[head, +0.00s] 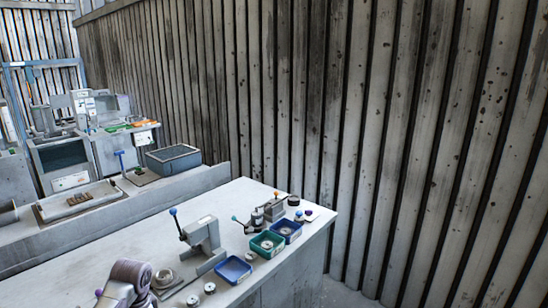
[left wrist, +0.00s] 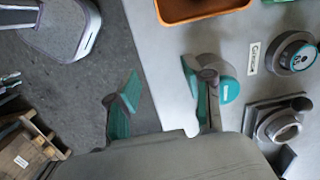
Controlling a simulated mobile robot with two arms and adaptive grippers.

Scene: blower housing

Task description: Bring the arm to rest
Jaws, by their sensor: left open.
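My left gripper (left wrist: 162,95) shows in the left wrist view, with its two teal-padded fingers spread apart and nothing visible between them. The left finger is over the dark grey floor and the right finger is over the edge of a pale table (left wrist: 175,115). A rounded grey part with a teal labelled face (left wrist: 229,90) is right beside the right finger; I cannot tell whether they touch. Neither gripper can be made out in the head view.
In the left wrist view, an orange tray (left wrist: 205,8) and a round dark fixture (left wrist: 292,54) are on the table. In the head view, the bench holds a green tray (head: 267,243), blue trays (head: 234,269) and a lever press (head: 203,234). Its left middle is clear.

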